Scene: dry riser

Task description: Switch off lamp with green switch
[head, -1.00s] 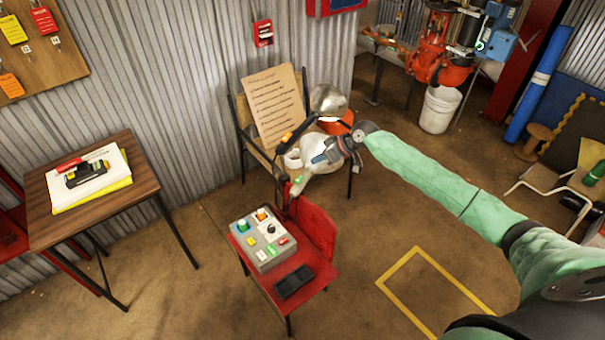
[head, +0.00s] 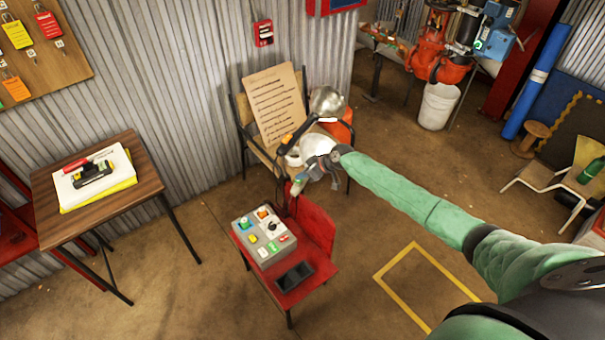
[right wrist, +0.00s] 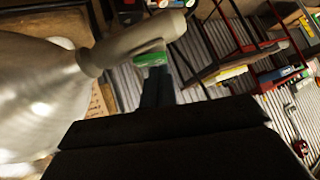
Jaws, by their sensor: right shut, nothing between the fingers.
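The lamp with the green switch has a pale silvery shade (head: 312,147) and a neck running down to the left, over the red chair. Its green switch (head: 297,181) is small in the head view. In the right wrist view the shade (right wrist: 40,95) fills the left side, and the green switch (right wrist: 151,59) sits under the neck (right wrist: 135,45). My right gripper (right wrist: 156,76) is shut and empty, its tips just below the green switch; I cannot tell whether they touch. In the head view this gripper (head: 312,170) partly covers the shade. My left gripper is out of view.
A second lamp with a silver head (head: 327,101) and orange switch (head: 287,138) stands close behind. A grey control box (head: 262,238) and a dark flat item (head: 294,276) lie on the red chair (head: 318,235). A wooden table (head: 150,175) stands left.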

